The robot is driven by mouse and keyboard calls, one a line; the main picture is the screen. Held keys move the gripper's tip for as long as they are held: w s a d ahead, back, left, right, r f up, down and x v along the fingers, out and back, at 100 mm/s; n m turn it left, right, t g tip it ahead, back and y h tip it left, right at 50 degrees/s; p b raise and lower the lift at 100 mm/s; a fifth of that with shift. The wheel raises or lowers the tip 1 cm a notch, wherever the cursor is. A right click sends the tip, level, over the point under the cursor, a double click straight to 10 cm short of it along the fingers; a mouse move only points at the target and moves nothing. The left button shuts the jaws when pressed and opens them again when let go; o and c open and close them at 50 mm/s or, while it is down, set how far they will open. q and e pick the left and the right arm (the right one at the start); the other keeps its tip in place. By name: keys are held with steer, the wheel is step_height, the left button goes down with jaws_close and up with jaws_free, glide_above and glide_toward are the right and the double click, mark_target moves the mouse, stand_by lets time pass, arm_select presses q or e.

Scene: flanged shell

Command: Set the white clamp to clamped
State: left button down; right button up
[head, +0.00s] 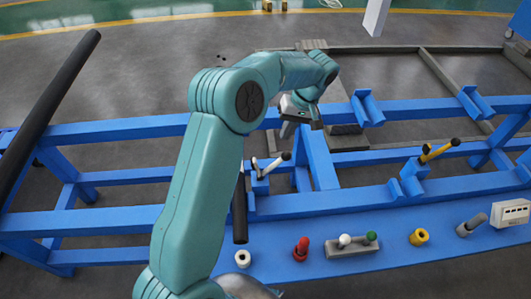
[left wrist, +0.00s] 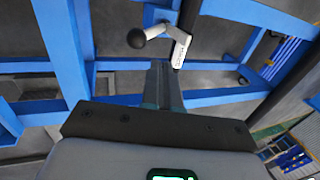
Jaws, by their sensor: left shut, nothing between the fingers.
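The white clamp (head: 268,167) is on the blue frame, just right of my left arm in the head view. Its white handle slants up to the right and ends in a dark knob. In the left wrist view the clamp (left wrist: 178,42) is at the top, its black knob ball to the left. My left gripper (head: 285,131) is above and beyond the clamp in the head view, pointing down. In the left wrist view its fingers (left wrist: 160,70) are together and empty, just below the clamp in the picture. I cannot tell the exact gap. My right gripper is not in view.
A yellow clamp (head: 438,153) with black knobs stands on the frame at right. The blue front shelf (head: 290,264) carries a white ring, red part, grey block with two knobs, yellow ring, grey cylinder and white box. A long dark tube (head: 50,105) leans at left.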

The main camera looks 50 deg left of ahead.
arm_select(q)
glide_above(275, 163)
step_height(275, 163, down, 10)
steer(key=shift+r+p, duration=0.2)
steer(key=shift+p, duration=0.2)
steer(key=shift+s+a+p, duration=0.4)
steer(key=shift+s+a, duration=0.45)
steer(key=shift+s, duration=0.2)
steer(key=shift+s+a+f, duration=0.25)
steer(key=shift+s+a, duration=0.1)
steer(key=shift+s, duration=0.05)
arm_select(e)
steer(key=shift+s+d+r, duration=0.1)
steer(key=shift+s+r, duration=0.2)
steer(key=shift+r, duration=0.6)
arm_select(q)
steer(key=shift+a, duration=0.1)
